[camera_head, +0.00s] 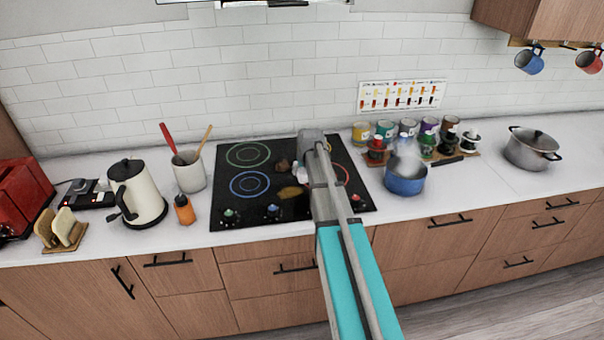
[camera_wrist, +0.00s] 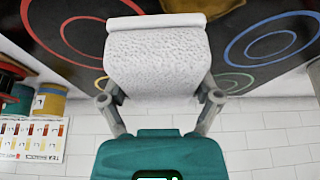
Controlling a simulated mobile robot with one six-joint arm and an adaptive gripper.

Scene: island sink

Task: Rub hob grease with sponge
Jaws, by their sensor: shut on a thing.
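The black glass hob (camera_head: 235,208) is set in the white counter, with coloured ring zones. A yellow-brown grease patch (camera_head: 290,193) lies near its middle, and a darker brown spot (camera_head: 283,165) lies behind it. In the wrist view a brownish patch (camera_wrist: 235,82) shows on the hob glass beside the sponge. My gripper (camera_wrist: 158,82) is shut on a white, rough-faced sponge (camera_wrist: 155,55), gripped by its two sides. In the head view my arm reaches over the hob and hides part of it; the sponge (camera_head: 301,172) is partly visible. I cannot tell whether it touches the glass.
A steaming blue pot (camera_head: 405,180) stands right of the hob, before a rack of jars (camera_head: 375,150). A kettle (camera_head: 137,195), utensil crock (camera_head: 190,175) and orange bottle (camera_head: 184,210) stand left.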

